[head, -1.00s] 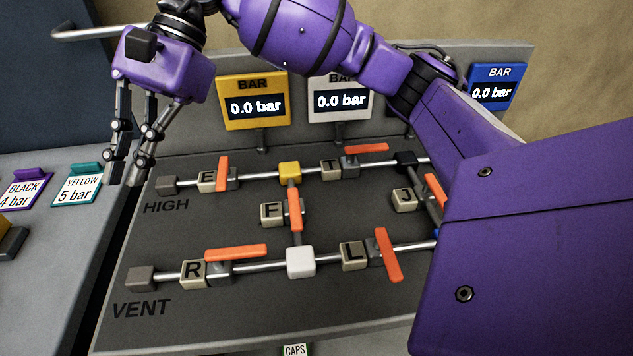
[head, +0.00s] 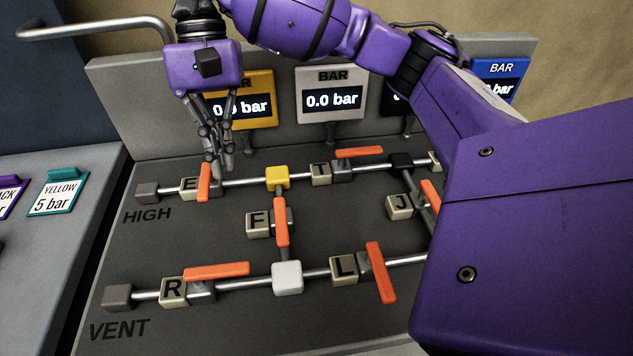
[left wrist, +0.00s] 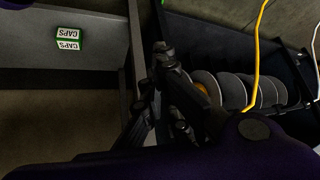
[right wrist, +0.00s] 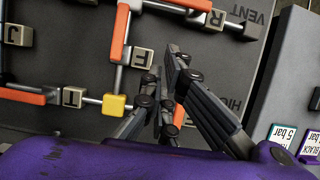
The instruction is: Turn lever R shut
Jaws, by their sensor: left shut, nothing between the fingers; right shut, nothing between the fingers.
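Lever R is an orange bar (head: 217,271) on the lower VENT pipe. It lies roughly along the pipe, right of the cube marked R (head: 172,291). It also shows at the top edge of the right wrist view (right wrist: 188,5). My right gripper (head: 222,172) is shut and empty, pointing down over the upper HIGH pipe beside lever E (head: 204,183). It is apart from lever R, further back on the panel. My left gripper is outside the head view; in the left wrist view its dark fingers (left wrist: 165,85) are shut and empty, away from the panel's levers.
Other orange levers stand close by: F (head: 281,222), L (head: 380,272), T (head: 359,152) and J (head: 430,194). A white junction block (head: 287,277) sits right of lever R. My right arm covers the panel's right side. Left wrist view shows a rack of discs (left wrist: 235,90) and a yellow cable (left wrist: 257,60).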

